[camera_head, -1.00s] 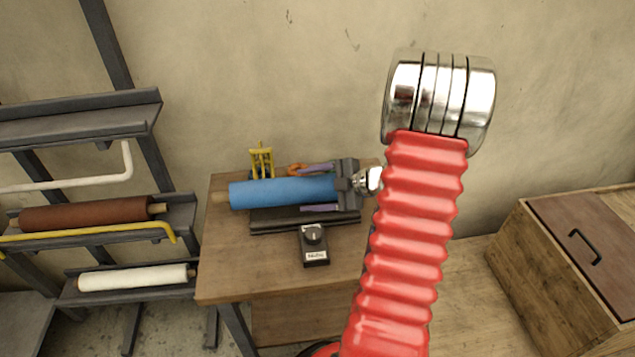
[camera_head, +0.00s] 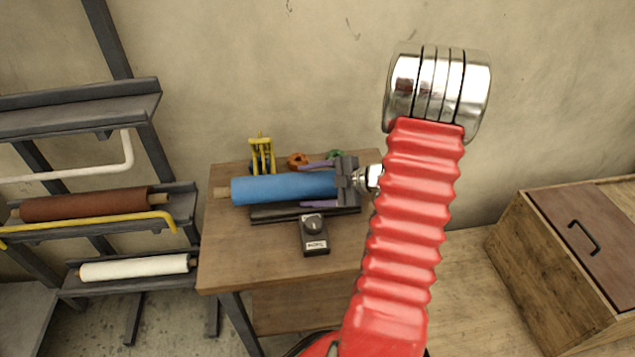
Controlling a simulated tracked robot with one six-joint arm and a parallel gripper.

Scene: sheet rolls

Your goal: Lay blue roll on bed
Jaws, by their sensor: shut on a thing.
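The blue roll (camera_head: 285,188) lies roughly level over the table, with its bare core end pointing left. My gripper (camera_head: 330,183) is shut on the roll at its right end, with purple-lined fingers showing above and below it. The dark bed (camera_head: 275,214) is on the table under and just in front of the roll. The roll hides much of the bed, and I cannot tell whether the two touch.
A small dark box with a knob (camera_head: 314,236) stands in front of the bed. A yellow frame (camera_head: 262,153) and an orange item (camera_head: 298,160) stand behind the roll. A rack at left holds a brown roll (camera_head: 85,204) and a white roll (camera_head: 135,267). A wooden chest (camera_head: 560,265) is at right.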

